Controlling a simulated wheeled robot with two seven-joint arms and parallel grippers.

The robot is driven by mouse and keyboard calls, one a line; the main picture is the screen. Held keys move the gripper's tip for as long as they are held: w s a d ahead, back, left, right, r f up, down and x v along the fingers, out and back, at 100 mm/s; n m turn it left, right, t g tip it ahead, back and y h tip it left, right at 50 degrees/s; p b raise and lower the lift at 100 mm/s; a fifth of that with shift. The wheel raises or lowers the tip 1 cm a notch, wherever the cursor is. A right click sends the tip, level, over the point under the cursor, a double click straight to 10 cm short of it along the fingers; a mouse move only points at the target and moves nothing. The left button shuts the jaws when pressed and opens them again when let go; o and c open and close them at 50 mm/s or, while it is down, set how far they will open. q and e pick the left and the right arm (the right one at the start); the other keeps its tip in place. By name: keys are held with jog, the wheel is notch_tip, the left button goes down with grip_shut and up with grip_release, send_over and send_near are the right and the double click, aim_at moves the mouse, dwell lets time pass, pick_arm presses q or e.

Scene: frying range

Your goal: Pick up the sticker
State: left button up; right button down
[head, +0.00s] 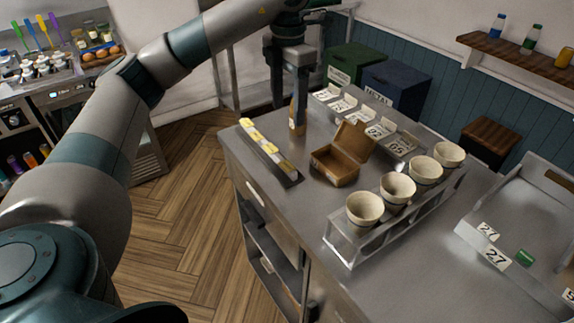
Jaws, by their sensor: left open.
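A narrow dark strip tray (291,180) lies at the left edge of the steel counter. It carries a row of small yellow and white pieces (266,147) that look like stickers, though they are too small to tell for sure. My left gripper (289,106) points down over the back left of the counter, beyond the strip. Its two fingers are apart, and I see nothing held. My right gripper is not in view.
An open brown carton (336,166) stands mid-counter (290,215). A rack (345,250) with several paper cups (365,208) is on the right. Numbered holders (378,133) line the back. A grey tray (480,245) with a green item (525,257) is far right.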

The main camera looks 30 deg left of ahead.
pick_arm(q)
jog(key=p, duration=0.3)
send_over(287, 165)
notch_tip(287, 165, down, 9)
jog(key=shift+w, duration=0.15)
jog(key=shift+f, duration=0.55)
jog(key=shift+f+p, duration=0.6)
jog(key=shift+p, duration=0.15)
jog(key=f, duration=0.1)
jog(key=f+p, duration=0.1)
jog(key=f, duration=0.1)
jog(key=shift+s+p, duration=0.25)
jog(key=shift+p, duration=0.1)
jog(key=shift+f, duration=0.5)
jog(key=shift+f, duration=0.1)
jog(key=c, duration=1.1)
